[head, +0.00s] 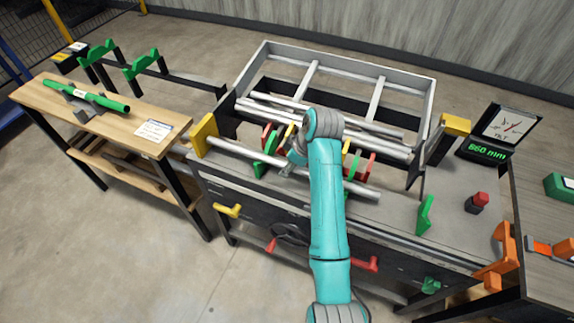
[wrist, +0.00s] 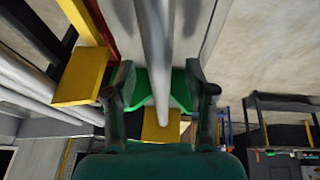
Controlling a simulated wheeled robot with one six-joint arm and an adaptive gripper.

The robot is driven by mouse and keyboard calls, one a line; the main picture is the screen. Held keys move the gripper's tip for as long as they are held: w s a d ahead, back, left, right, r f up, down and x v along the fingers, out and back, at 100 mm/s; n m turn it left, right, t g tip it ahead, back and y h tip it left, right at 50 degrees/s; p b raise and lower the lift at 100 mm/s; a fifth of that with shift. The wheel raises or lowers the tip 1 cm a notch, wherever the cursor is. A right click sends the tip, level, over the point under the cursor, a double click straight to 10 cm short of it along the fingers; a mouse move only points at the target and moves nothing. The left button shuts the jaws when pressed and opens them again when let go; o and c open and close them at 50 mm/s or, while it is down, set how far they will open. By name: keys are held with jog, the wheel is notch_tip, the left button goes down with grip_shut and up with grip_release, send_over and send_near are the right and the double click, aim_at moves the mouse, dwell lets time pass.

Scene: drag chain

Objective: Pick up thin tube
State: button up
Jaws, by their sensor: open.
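A silver tube (head: 245,153) lies across the front of the machine, from a yellow block at its left to just right of my arm. My gripper (head: 293,162) is over the tube's middle, partly hidden by my own wrist. In the wrist view my gripper (wrist: 161,78) is open, with one dark finger on each side of a silver tube (wrist: 157,50). The tube runs between the fingers, and contact cannot be told. Several other silver tubes (head: 345,127) lie together behind the front one.
Green, red and yellow supports (head: 265,152) stand close around my gripper. A grey frame (head: 352,68) rises behind the tubes. A wooden table (head: 60,112) with a green tube stands left. A display reading 860 mm (head: 487,150) and a red button (head: 480,199) are right.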

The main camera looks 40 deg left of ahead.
jog(key=shift+f, duration=0.1)
jog(key=shift+a, duration=0.1)
grip_shut()
